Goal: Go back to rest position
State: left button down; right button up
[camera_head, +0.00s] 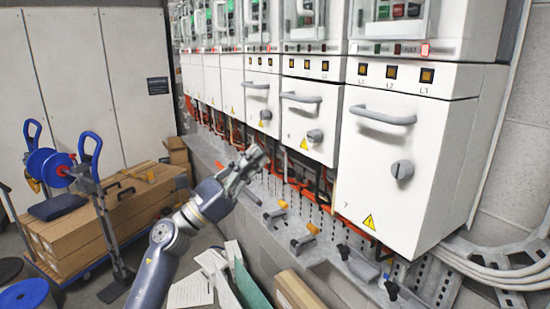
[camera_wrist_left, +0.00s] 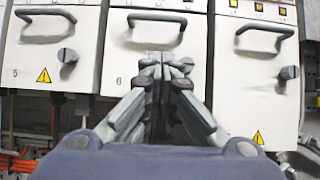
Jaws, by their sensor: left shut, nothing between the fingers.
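My left gripper (camera_head: 245,168) is shut and empty in the head view. It is held up in front of the row of white drive cabinets, over the grey ledge below them. In the left wrist view its fingers (camera_wrist_left: 165,72) meet in front of the cabinet marked 6 (camera_wrist_left: 140,58). I cannot tell whether the fingertips touch the cabinet. My right gripper shows in neither view.
White cabinets with grey handles (camera_head: 382,115) and knobs (camera_head: 402,170) line the right side. A ledge (camera_head: 215,155) with loose tools and orange cables runs beneath. Cardboard boxes (camera_head: 75,232) on a blue cart, and papers (camera_head: 190,292), lie to the left and below.

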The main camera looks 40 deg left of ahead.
pick_arm(q)
jog(key=shift+s, duration=0.15)
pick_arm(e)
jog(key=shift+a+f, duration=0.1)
pick_arm(q)
jog(key=shift+f, duration=0.15)
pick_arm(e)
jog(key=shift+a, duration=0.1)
